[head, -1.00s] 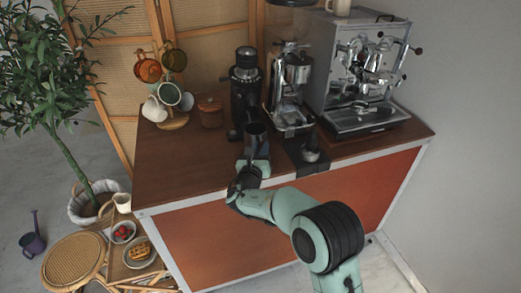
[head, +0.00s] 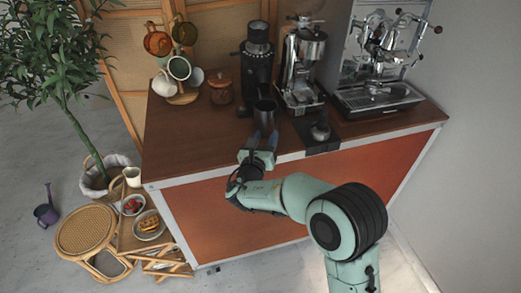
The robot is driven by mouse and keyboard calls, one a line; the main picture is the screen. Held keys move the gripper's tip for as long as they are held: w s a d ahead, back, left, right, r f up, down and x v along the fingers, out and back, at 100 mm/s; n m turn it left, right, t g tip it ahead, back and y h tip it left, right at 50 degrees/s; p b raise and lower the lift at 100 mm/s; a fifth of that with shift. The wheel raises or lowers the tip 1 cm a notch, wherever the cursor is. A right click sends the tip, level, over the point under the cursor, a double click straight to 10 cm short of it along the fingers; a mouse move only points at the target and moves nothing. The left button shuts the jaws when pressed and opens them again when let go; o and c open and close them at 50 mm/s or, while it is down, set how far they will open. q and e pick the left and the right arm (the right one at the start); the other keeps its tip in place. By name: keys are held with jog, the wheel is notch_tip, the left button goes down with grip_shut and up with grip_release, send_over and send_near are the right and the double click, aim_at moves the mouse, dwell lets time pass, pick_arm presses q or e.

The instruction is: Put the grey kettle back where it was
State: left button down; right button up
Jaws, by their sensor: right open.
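A dark grey vessel, which looks like the grey kettle (head: 265,110), stands upright on the wooden cart top (head: 190,130), in front of the black grinder. My right gripper (head: 263,139) is open at the cart's front edge, with its fingers pointing at the vessel's lower part. The fingertips are close to it, and I cannot tell whether they touch. The lower part of the vessel is partly hidden by the fingers. My left gripper is not in view.
A black grinder (head: 257,65) stands right behind the vessel. A lever machine (head: 302,65), a dark mat (head: 325,143) with a tamper (head: 320,130) and an espresso machine (head: 380,97) are to the right. A lidded jar (head: 221,90) and a mug tree (head: 183,98) stand left. The front left top is clear.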

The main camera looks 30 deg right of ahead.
jog(key=v, duration=0.6)
jog(key=s+d+f+m+g+y, duration=0.1)
jog(key=s+f+g+y, duration=0.15)
jog(key=f, duration=0.75)
jog(key=s+f+m+g+y, duration=0.15)
jog(key=s+f+g, duration=0.25)
jog(key=f, duration=0.5)
jog(key=s+a+f+m+g+y, duration=0.35)
jog(key=s+f+m+g, duration=0.2)
jog(key=s+f, duration=0.65)
jog(key=s+a+f+m+g+y, duration=0.1)
jog(key=s+a+f+m+y, duration=0.3)
jog(key=s+m, duration=0.5)
jog(key=s+a+f+m+y, duration=0.5)
jog(key=s+a+f+m, duration=0.3)
jog(key=m, duration=0.8)
notch_tip(320, 180, down, 3)
jog(key=shift+s+a+f+g, duration=0.1)
jog(key=shift+s+a+g, duration=0.1)
jog(key=shift+s+g, duration=0.2)
